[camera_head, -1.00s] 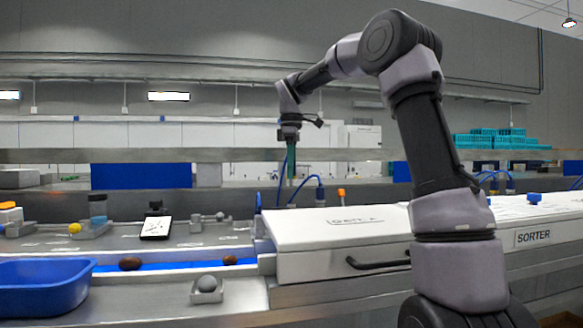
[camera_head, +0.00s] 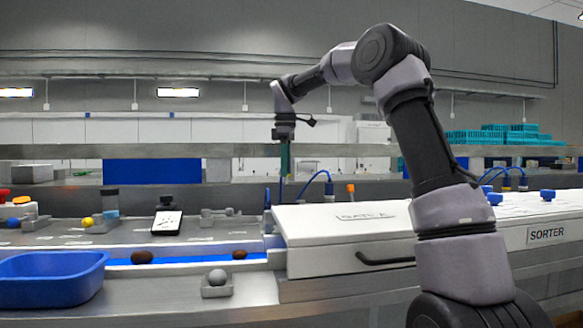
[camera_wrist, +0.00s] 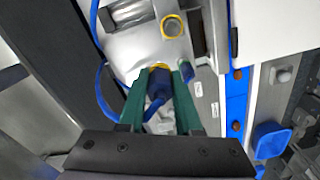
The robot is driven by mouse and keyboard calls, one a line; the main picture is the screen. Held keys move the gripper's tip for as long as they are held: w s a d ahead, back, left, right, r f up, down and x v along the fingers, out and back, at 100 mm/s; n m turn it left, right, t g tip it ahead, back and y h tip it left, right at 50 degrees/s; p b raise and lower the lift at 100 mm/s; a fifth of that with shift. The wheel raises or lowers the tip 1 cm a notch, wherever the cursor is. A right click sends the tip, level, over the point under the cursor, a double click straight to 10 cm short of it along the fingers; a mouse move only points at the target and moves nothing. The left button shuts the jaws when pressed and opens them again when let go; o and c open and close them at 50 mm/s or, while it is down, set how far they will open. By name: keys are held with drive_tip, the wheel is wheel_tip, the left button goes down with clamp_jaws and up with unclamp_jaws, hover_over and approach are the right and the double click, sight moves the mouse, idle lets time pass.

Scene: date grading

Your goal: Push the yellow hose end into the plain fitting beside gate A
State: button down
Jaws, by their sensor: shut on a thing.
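My gripper (camera_head: 285,172) hangs fingers-down above the back edge of the sorter, left of the raised blue hose loop (camera_head: 318,178). In the wrist view, the green fingers (camera_wrist: 160,88) are shut on a dark blue hose end with a yellow collar (camera_wrist: 159,67). Blue hose (camera_wrist: 101,85) curves away to the left. A round fitting with a yellow ring (camera_wrist: 172,27) stands on the metal surface ahead of the fingertips, apart from them. The white gate A cover (camera_head: 330,228) lies in front of the gripper. I cannot make out a plain fitting; the fingers hide what lies beneath.
An orange-topped fitting (camera_head: 350,190) stands behind the cover, right of the hose loop. A blue bin (camera_head: 50,280), a tilted dark tablet (camera_head: 167,222) and a grey ball on a holder (camera_head: 217,279) are to the left. Brown dates lie on the blue belt (camera_head: 190,259).

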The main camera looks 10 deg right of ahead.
drive_tip(key=w+a+f, duration=0.1)
drive_tip(key=w+a, duration=0.3)
drive_tip(key=a, duration=0.1)
drive_tip(key=shift+w+a+f, duration=0.2)
drive_tip(key=shift+w+a, duration=0.1)
drive_tip(key=shift+w, duration=0.05)
idle(0.4)
drive_tip(key=shift+f, duration=0.1)
drive_tip(key=shift+f, duration=2.85)
drive_tip(key=shift+f, duration=0.3)
drive_tip(key=shift+f, duration=0.7)
drive_tip(key=shift+f, duration=1.55)
idle(0.6)
drive_tip(key=c, duration=1.4)
unclamp_jaws()
